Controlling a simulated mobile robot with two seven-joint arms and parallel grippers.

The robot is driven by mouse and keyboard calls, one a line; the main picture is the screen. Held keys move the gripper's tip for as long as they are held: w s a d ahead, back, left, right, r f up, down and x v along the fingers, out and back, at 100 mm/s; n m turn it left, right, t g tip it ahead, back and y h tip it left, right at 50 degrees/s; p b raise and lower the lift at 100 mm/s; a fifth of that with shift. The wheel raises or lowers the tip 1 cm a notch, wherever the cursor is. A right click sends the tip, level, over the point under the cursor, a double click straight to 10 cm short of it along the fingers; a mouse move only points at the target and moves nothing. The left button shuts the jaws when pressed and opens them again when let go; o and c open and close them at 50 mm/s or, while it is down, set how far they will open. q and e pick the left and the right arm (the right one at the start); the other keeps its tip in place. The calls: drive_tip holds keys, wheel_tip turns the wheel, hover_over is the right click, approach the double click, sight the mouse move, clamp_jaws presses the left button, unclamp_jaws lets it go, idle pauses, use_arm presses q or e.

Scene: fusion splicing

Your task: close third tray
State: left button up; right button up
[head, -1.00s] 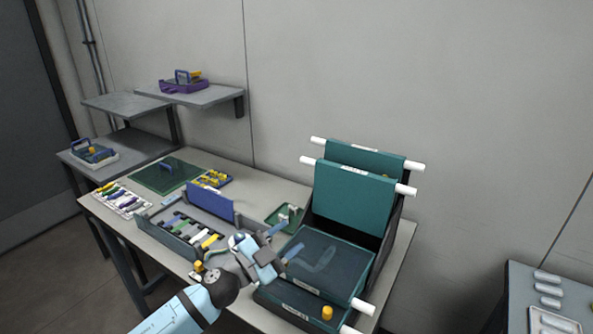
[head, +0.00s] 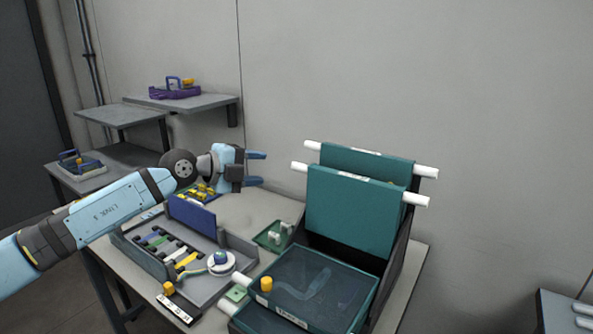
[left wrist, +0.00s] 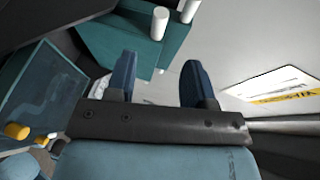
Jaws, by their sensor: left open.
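Several teal trays are hinged in a dark holder. Two are tilted up at the back: the rear one (head: 375,163) and the front one (head: 350,207), both with white rod ends. A tray with a dark see-through top (head: 318,288) lies flat in front, with part of another (head: 248,322) below it. My left gripper (head: 262,168) is open and empty, raised in the air left of the upright trays and apart from them. In the left wrist view its blue fingers (left wrist: 160,80) are spread. The flat tray (left wrist: 42,90) and an upright tray (left wrist: 110,45) show there too. My right gripper is not in view.
A grey splicing work tray (head: 205,287) with coloured pieces and a raised blue panel (head: 192,214) stands left of the holder. A yellow knob (head: 266,284) is by the flat tray's left corner. A small green tray (head: 273,236) sits behind. The wall stands close behind the table.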

sight(294, 167)
use_arm(q)
drive_tip(key=b+x, duration=0.1)
drive_tip(key=x, duration=1)
drive_tip(key=shift+w+d+f+b, duration=0.1)
drive_tip(key=shift+d+f+b, duration=0.05)
drive_tip(key=shift+d+b, duration=0.25)
drive_tip(key=shift+c, duration=0.2)
clamp_jaws()
